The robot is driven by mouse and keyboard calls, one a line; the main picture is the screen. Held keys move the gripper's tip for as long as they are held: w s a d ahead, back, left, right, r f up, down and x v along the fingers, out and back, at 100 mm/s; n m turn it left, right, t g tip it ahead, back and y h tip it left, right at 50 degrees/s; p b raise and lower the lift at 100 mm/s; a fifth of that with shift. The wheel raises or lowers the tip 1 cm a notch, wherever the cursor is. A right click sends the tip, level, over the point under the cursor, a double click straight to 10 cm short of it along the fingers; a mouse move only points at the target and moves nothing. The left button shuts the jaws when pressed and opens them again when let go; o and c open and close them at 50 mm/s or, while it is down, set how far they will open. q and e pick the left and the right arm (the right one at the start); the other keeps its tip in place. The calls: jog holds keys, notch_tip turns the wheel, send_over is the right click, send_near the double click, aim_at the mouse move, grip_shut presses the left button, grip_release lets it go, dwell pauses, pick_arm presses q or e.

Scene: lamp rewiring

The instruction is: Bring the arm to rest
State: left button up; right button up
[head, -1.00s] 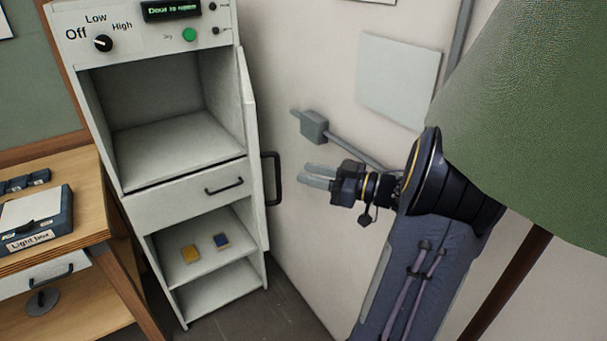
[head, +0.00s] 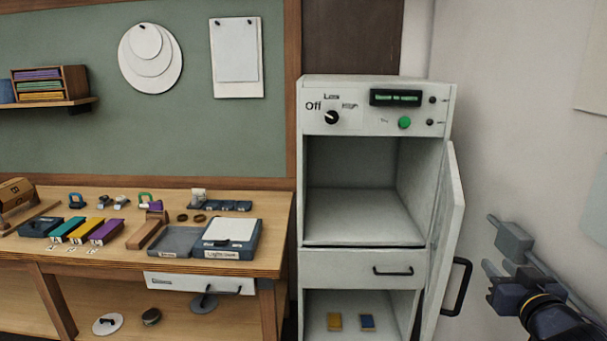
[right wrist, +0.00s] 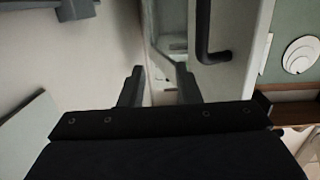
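My right gripper (head: 488,270) is at the right edge of the head view, in front of the pale wall and to the right of the open cabinet door (head: 447,240). In the right wrist view its two fingers (right wrist: 158,85) stand apart with nothing between them. The gripper is open and empty, and it seems apart from the door's black handle (right wrist: 212,35). Most of the right arm is outside the head view. My left gripper is not in view.
The white cabinet (head: 345,262) has an empty upper chamber and a yellow block (head: 334,321) and a blue block (head: 367,321) below. A grey wall fixture (head: 512,250) is close to my right gripper. The wooden workbench (head: 270,262) at left carries several items, including a light box (head: 245,255).

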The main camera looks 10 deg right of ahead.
jog(key=s+a+f+g+y, duration=0.2)
jog(key=s+a+f+g, duration=0.1)
jog(key=s+a, duration=0.3)
jog(key=s+a+f+n+g+y, duration=0.1)
jog(key=s+a+f+g+y, duration=0.2)
jog(key=s+a+f, duration=0.3)
jog(key=s+a+f+g+y, duration=0.3)
jog(key=s+a+f+g, duration=0.1)
jog(key=a, duration=1)
jog(key=shift+s+a+f+n+g, duration=0.15)
jog(key=shift+s+f+n+g, duration=0.2)
jog(key=shift+s, duration=0.55)
